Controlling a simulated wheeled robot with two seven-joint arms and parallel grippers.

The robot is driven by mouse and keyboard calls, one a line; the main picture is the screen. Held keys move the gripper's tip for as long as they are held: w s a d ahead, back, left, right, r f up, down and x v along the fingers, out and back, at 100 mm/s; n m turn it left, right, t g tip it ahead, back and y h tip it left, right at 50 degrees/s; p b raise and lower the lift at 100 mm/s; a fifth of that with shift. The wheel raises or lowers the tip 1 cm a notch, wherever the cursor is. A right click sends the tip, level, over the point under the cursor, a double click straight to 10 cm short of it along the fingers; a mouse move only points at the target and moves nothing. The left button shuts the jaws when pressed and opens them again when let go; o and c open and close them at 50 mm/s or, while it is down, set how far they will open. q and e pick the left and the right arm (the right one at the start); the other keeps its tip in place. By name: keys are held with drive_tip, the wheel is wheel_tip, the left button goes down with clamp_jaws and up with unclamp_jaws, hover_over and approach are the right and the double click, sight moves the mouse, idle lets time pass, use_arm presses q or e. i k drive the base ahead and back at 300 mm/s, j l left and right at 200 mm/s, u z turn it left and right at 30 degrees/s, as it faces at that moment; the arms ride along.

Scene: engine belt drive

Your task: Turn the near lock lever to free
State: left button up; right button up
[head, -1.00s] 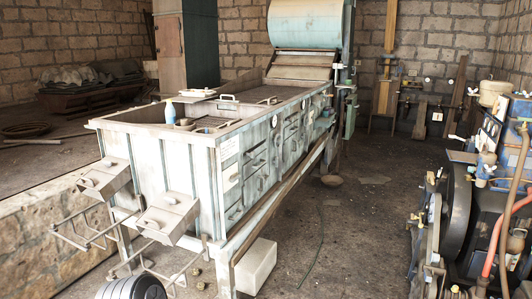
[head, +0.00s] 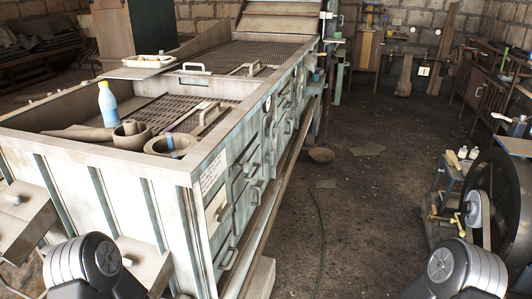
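At the right edge stands an engine belt drive with a large dark wheel (head: 492,196). A pale belt (head: 478,207) runs around a small pulley in front of the wheel. Small yellow parts (head: 457,222) sit beside the belt, low on the drive. They are too small to tell which is the near lock lever or how it is turned. Two dark rounded links of my own arms show at the bottom left and bottom right. Neither gripper is in view.
A long pale metal bench (head: 95,172) fills the left, holding a blue bottle (head: 107,104), bowls and a white tray (head: 148,61). Bare dark floor (head: 365,215) lies between bench and drive. A thin hose (head: 321,232) crosses it.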

sight(270, 157)
drive_tip(key=i+l, duration=1.1)
drive_tip(key=l, duration=0.2)
drive_tip(key=i+l, duration=1.1)
drive_tip(key=l, duration=0.2)
drive_tip(key=i+u, duration=0.05)
